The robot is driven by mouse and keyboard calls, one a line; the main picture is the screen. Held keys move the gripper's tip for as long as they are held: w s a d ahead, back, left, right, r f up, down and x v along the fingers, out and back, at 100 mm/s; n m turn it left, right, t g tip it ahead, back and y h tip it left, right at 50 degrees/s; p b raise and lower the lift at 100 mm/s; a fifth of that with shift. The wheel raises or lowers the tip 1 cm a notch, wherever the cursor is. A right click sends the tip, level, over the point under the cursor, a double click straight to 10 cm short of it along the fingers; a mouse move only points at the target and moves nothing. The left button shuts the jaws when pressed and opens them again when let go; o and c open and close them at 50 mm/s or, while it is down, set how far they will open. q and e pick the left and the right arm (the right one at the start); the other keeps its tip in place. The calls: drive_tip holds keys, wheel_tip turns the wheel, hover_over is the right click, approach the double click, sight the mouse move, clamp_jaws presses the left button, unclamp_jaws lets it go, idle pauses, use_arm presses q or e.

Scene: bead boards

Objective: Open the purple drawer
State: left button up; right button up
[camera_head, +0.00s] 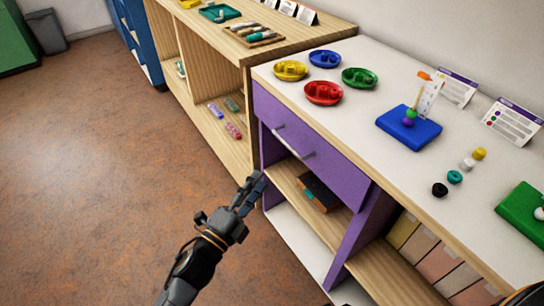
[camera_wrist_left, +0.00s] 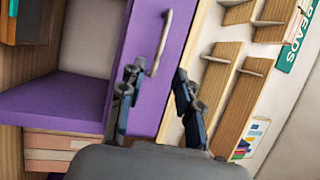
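The purple drawer (camera_head: 325,158) is at the top of the cabinet under the white counter. Its front looks flush with the cabinet, so it appears shut. A silver bar handle (camera_head: 293,142) runs along its front. My left gripper (camera_head: 256,182) is in front of the cabinet, below and to the left of the handle in the head view. In the left wrist view the fingers (camera_wrist_left: 156,76) are spread with nothing between them. The handle (camera_wrist_left: 162,45) shows just beyond the fingertips, and the purple drawer front (camera_wrist_left: 142,28) lies behind it. The gripper appears apart from the handle. My right gripper is not visible.
The white counter (camera_head: 400,75) carries coloured bead dishes, a blue board (camera_head: 409,127), a green board (camera_head: 522,215) and loose beads. Open shelves with a dark box (camera_head: 320,193) lie below the drawer. A wooden shelf unit (camera_head: 205,70) adjoins. The brown floor (camera_head: 90,170) is clear.

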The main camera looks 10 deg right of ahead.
sight(286, 143)
use_arm(q)
drive_tip(key=shift+b+x, duration=0.5)
drive_tip(key=shift+x, duration=6.45)
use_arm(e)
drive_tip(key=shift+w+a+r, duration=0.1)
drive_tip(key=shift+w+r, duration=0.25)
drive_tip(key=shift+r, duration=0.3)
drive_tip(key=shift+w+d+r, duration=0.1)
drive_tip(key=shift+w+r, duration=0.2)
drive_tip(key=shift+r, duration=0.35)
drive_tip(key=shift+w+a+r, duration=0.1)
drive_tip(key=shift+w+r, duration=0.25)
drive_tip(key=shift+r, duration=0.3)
use_arm(q)
drive_tip(key=shift+r, duration=0.15)
clamp_jaws()
